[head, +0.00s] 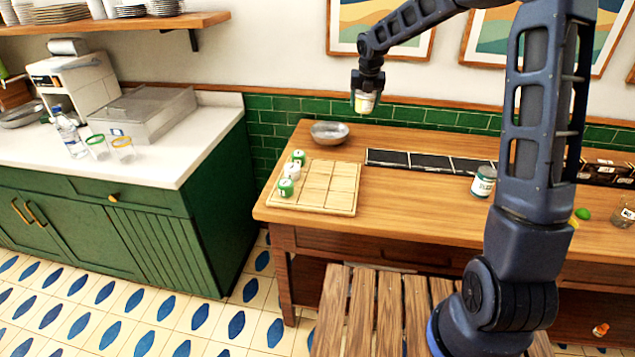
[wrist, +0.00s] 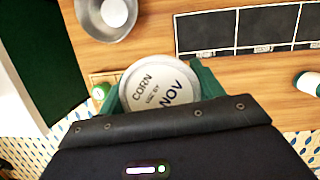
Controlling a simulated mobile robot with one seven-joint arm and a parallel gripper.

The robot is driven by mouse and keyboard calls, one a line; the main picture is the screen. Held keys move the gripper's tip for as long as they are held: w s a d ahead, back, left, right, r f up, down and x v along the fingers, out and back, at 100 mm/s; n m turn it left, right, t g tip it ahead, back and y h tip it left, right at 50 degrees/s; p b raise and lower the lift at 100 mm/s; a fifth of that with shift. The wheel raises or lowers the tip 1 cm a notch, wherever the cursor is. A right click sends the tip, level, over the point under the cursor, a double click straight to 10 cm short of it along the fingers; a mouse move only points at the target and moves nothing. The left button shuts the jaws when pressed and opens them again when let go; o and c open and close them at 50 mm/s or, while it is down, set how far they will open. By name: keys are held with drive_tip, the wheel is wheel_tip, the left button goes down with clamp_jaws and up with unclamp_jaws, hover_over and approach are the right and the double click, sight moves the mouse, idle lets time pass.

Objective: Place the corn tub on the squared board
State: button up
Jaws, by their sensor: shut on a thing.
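My gripper (head: 367,88) is shut on the corn tub (head: 365,103) and holds it in the air above the back of the wooden counter. In the wrist view the tub's pale round lid (wrist: 160,88) reads CORN, USE BY, NOV, between the green fingers. The squared board (head: 330,187) lies on the counter's left end, below and left of the tub in the head view. Several small green and white tubs (head: 286,187) stand along its left side; its other squares look bare. In the wrist view the held tub and gripper hide most of the board.
A metal bowl (head: 329,132) stands behind the board. A black sectioned strip (head: 430,162) runs along the counter to the right. Bare counter lies between board and jar.

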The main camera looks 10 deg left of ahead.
drive_tip(key=s+a+n, duration=0.3)
drive_tip(key=s+a, duration=0.7)
drive_tip(key=s, duration=0.2)
drive_tip(key=shift+n+y, duration=0.3)
drive_tip(key=shift+y, duration=0.1)
drive_tip(key=f, duration=2)
drive_tip(key=shift+s+d+f, duration=0.1)
drive_tip(key=shift+s+d, duration=0.05)
drive_tip(key=shift+s, duration=0.2)
drive_tip(key=shift+f, duration=0.1)
drive_tip(key=o, duration=1.1)
drive_tip(key=shift+c, duration=0.2)
